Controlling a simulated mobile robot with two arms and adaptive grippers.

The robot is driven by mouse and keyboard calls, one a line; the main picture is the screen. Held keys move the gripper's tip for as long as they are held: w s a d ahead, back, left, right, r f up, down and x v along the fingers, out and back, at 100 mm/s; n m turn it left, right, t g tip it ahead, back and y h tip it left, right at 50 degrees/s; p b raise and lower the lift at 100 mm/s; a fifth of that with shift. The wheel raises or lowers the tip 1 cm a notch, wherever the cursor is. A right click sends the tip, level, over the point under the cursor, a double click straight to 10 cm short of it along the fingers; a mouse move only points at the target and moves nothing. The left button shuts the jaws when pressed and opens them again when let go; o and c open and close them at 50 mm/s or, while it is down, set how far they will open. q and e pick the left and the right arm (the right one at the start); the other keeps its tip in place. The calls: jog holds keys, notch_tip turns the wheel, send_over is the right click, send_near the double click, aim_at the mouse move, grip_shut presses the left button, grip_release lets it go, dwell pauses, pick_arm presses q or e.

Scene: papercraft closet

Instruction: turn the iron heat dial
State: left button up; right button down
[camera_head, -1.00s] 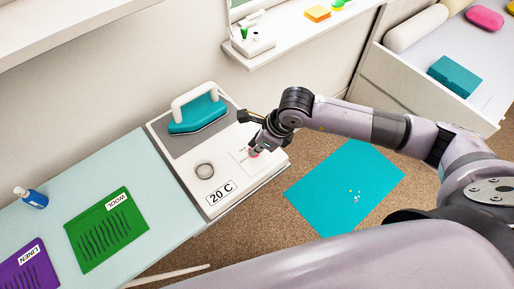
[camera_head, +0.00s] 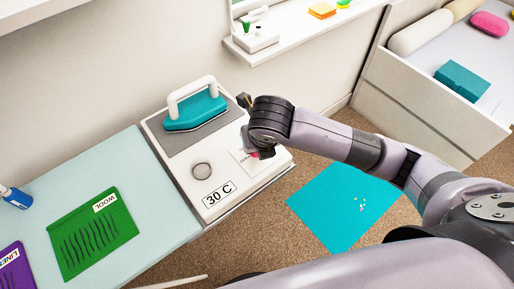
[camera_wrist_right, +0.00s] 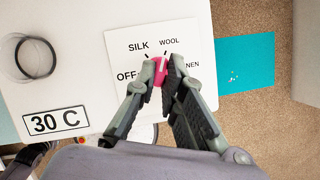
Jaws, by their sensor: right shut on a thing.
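The pink heat dial (camera_wrist_right: 159,70) sits on a white plate marked OFF, SILK, WOOL and a partly covered word ending in NEN. My right gripper (camera_wrist_right: 160,78) comes from below in the wrist view, its fingers shut around the dial. A pale mark shows on the dial, but its exact pointing is hard to tell. In the head view only a bit of the dial (camera_head: 254,155) shows beneath my right wrist. The white ironing station (camera_head: 232,203) has a display (camera_head: 219,193) reading 30 C. The teal iron (camera_head: 195,112) rests on its grey pad. My left gripper is out of view.
Green WOOL cloth (camera_head: 92,235) and purple LINEN cloth (camera_head: 12,271) lie on the pale board to the left. A teal mat (camera_head: 335,207) is on the carpet to the right.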

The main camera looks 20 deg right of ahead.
jog(key=shift+f+m+h, duration=0.1)
jog(key=shift+m+h, duration=0.2)
jog(key=shift+m, duration=0.3)
jog(key=shift+b, duration=0.3)
jog(key=c, duration=1.7)
grip_release()
jog(key=shift+r, duration=0.2)
jog(key=shift+v, duration=5.8)
